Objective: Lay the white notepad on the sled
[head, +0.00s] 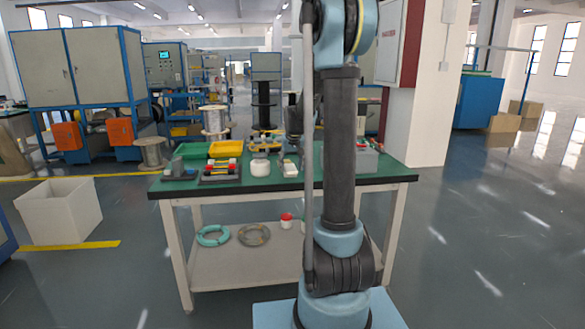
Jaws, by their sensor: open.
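My gripper (294,150) appears small and dark over the back half of the green-topped table (250,188), just left of my arm's column. It is open, with nothing visible between the fingers. A small whitish flat item (290,167) lies just below it on the table; it may be the white notepad, but it is too small to be sure. I cannot tell whether the gripper touches it. Dark low holders with coloured parts (220,172) stand at the table's left; I cannot tell which thing is the sled. My arm hides part of the table.
A white round container (262,164) is near the middle. A grey bin (366,160) stands at the right. The lower shelf holds a teal coil (213,236).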

